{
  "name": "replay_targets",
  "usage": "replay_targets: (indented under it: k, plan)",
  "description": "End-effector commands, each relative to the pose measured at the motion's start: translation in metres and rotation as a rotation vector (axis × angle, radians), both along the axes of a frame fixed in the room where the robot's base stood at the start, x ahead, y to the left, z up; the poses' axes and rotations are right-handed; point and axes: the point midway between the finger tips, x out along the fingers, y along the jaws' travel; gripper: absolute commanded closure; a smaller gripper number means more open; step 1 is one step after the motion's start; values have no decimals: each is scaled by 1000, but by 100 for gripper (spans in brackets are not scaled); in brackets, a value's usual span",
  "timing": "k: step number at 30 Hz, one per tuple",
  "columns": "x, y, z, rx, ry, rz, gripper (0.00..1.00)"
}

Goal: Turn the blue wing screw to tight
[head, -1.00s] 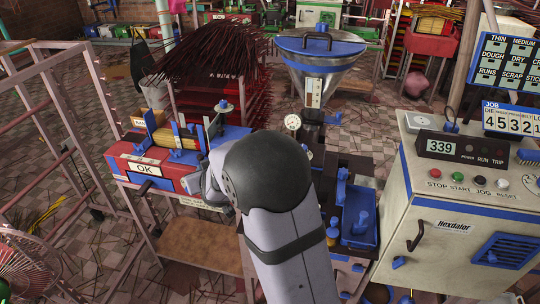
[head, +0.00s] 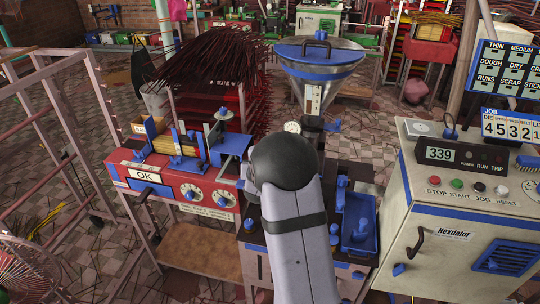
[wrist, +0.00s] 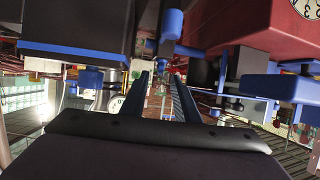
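I cannot tell for certain which blue part is the wing screw. A small blue winged piece (head: 333,126) sits beside the metal hopper's outlet in the head view. In the wrist view a blue knob (wrist: 172,23) on a stem stands beyond my fingers. My gripper (wrist: 158,80) shows in the wrist view as two dark, blue-faced fingers, parted with nothing between them. They are apart from the blue knob. In the head view my own arm hides the gripper.
The red machine (head: 170,185) with two dials stands left of my arm. A blue tray (head: 360,225) lies right of it. The control cabinet (head: 440,235) stands further right, and the hopper (head: 318,72) rises behind. In the wrist view dark and red housings hang close on both sides.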

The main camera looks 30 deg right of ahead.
Motion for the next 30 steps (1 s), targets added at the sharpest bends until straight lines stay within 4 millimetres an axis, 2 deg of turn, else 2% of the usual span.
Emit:
replay_targets:
  k: [9, 22, 23, 26, 30]
  plan:
    - [25, -19, -12, 0, 0, 0, 72]
    - [30, -23, -16, 0, 0, 1, 72]
    - [30, -23, -16, 0, 0, 1, 74]
    - [30, -23, -16, 0, 0, 1, 98]
    - [30, -23, -15, -1, 0, 1, 100]
